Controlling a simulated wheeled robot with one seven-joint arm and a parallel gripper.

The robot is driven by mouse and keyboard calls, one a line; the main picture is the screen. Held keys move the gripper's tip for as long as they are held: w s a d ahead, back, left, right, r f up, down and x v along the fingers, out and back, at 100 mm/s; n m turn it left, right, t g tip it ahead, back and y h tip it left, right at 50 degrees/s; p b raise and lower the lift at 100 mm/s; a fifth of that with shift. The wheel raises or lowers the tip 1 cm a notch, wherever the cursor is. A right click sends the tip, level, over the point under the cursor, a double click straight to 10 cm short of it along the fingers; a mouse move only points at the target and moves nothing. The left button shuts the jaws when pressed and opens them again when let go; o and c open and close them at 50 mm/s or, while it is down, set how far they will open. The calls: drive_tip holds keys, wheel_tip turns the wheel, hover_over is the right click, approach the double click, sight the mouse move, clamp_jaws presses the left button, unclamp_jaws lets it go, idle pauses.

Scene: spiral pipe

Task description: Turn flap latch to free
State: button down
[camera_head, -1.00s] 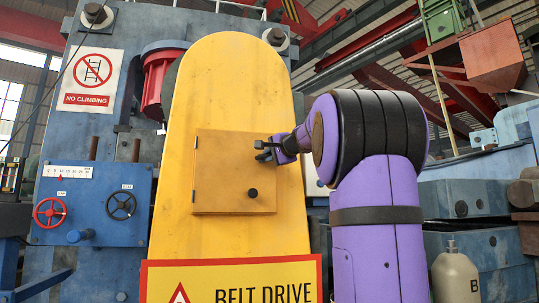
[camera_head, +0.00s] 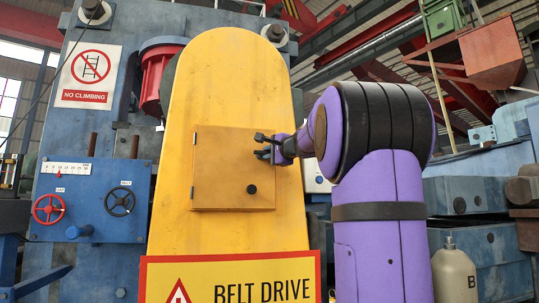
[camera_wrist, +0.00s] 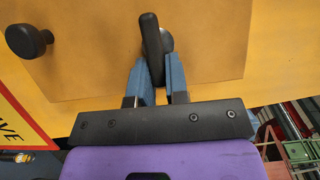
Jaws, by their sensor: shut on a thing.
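The flap (camera_head: 222,170) is a square yellow panel on the tall yellow belt guard, with a black round knob (camera_head: 252,189) at its lower right. It lies flat against the guard. The latch is a black lever; in the wrist view the latch (camera_wrist: 151,40) stands between the two blue fingers, over a grey round pivot. My gripper (camera_wrist: 157,68) is shut on the latch. In the head view my gripper (camera_head: 268,153) reaches in from the right at the flap's upper right edge; the latch is small there and partly hidden by the fingers.
A "BELT DRIVE" warning sign (camera_head: 240,281) is below the flap. A blue panel with red and black handwheels (camera_head: 92,205) is at the left. A grey bottle marked B (camera_head: 455,275) stands at the lower right.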

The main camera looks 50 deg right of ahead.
drive_tip(key=c, duration=1.1)
unclamp_jaws()
drive_tip(key=v, duration=1)
drive_tip(key=shift+s+a+f, duration=0.1)
drive_tip(key=shift+s, duration=0.25)
